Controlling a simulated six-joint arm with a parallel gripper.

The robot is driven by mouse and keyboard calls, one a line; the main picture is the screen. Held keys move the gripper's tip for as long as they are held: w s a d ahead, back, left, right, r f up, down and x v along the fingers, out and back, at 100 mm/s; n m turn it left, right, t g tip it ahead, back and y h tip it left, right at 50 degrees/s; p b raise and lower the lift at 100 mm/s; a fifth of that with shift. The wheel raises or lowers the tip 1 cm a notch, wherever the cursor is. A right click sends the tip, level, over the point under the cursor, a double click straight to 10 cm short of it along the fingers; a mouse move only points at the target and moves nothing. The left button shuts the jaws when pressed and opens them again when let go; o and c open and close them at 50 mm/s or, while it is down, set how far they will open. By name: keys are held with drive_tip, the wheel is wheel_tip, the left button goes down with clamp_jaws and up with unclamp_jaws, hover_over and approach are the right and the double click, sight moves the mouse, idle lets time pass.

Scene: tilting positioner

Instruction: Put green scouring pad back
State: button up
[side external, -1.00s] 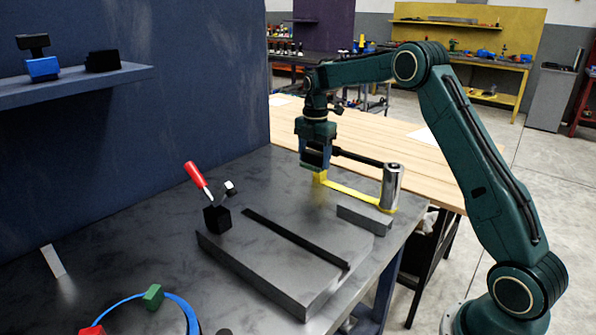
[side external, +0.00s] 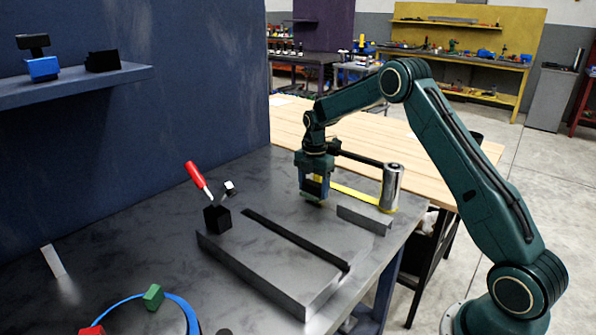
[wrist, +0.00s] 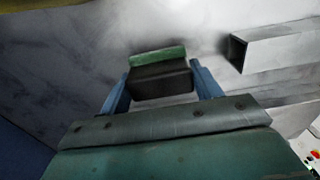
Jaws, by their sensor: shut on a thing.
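My gripper (side external: 313,196) is low over the grey metal table, between the yellow strip and the slotted plate. In the wrist view its blue fingers (wrist: 156,88) are shut on the green scouring pad (wrist: 158,54), a dark block with a green layer on its far side. In the side view the held pad is a small dark shape between the fingers, mostly hidden. Whether its underside touches the table I cannot tell.
A grey bar (side external: 364,220) lies right of my gripper. A silver cylinder (side external: 391,188) stands by the yellow strip (side external: 346,193). The slotted plate (side external: 285,268) and a red-handled clamp (side external: 197,177) are nearer the camera. A blue-rimmed disc (side external: 180,306) carries green and red blocks.

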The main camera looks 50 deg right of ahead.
sight(314, 183)
drive_tip(key=shift+f, duration=0.7)
drive_tip(key=shift+f, duration=0.15)
drive_tip(key=o, duration=1)
drive_tip(key=shift+c, duration=0.2)
wheel_tip(314, 183, up, 12)
drive_tip(key=shift+f, duration=0.1)
drive_tip(key=shift+r, duration=0.3)
